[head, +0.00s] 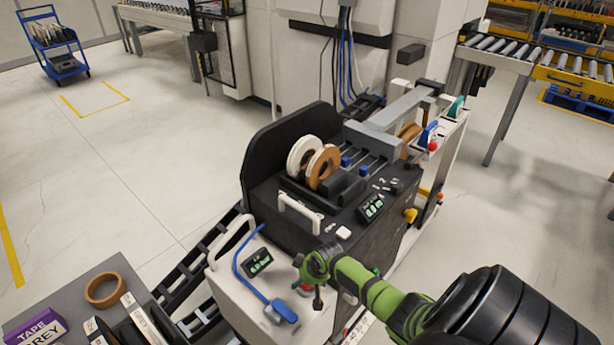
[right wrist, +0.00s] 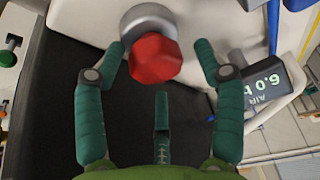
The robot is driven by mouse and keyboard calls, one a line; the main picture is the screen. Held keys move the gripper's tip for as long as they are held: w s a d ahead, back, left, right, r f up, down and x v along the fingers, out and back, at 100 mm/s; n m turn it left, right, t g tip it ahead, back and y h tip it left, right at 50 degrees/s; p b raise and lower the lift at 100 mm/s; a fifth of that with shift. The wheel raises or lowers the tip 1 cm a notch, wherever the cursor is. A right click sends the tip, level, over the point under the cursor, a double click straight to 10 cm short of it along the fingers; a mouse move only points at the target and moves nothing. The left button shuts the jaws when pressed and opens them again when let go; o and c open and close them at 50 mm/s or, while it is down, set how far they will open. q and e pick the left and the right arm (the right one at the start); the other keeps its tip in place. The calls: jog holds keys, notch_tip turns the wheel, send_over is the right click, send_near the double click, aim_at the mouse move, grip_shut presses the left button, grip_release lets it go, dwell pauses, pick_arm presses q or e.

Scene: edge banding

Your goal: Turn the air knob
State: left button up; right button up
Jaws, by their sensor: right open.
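The red air knob (right wrist: 156,60) sits on a round silver base (right wrist: 150,20) on the white panel of the machine. A sliver of the knob shows below my right gripper in the head view (head: 305,290). My right gripper (head: 312,280) is green and is at the knob. In the right wrist view my right gripper (right wrist: 160,62) is open, with one finger left of the knob, one right of it, and a third below it. I cannot tell whether any finger touches it. The air display (right wrist: 265,88) is right of the knob and reads about 6.0. My left gripper is out of view.
A blue hose or handle (head: 280,311) lies on the white panel left of the gripper. A white handle (head: 300,214) and tape rolls (head: 322,167) are behind it. A grey table (head: 58,295) with a brown tape roll (head: 104,289) stands at lower left.

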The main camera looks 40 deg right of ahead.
jog(key=shift+s, duration=0.1)
jog(key=v, duration=1.2)
dwell(0.4)
jog(key=s+a+f+g, duration=0.1)
jog(key=s+a+f, duration=0.1)
jog(key=s+f, duration=0.6)
jog(key=s+a+f+g, duration=0.15)
jog(key=s+f, duration=0.25)
jog(key=f, duration=0.9)
jog(key=s+a+f+n, duration=0.1)
jog(key=s+a+f, duration=0.2)
jog(key=s, duration=0.4)
jog(key=s+a+f+n, duration=0.1)
jog(key=s+a+f, duration=0.3)
jog(key=s+a, duration=0.2)
jog(key=s+a+f+n+g, duration=0.1)
jog(key=s+a+f, duration=0.2)
jog(key=s, duration=0.6)
jog(key=shift+a+f, duration=0.4)
jog(key=shift+a, duration=0.6)
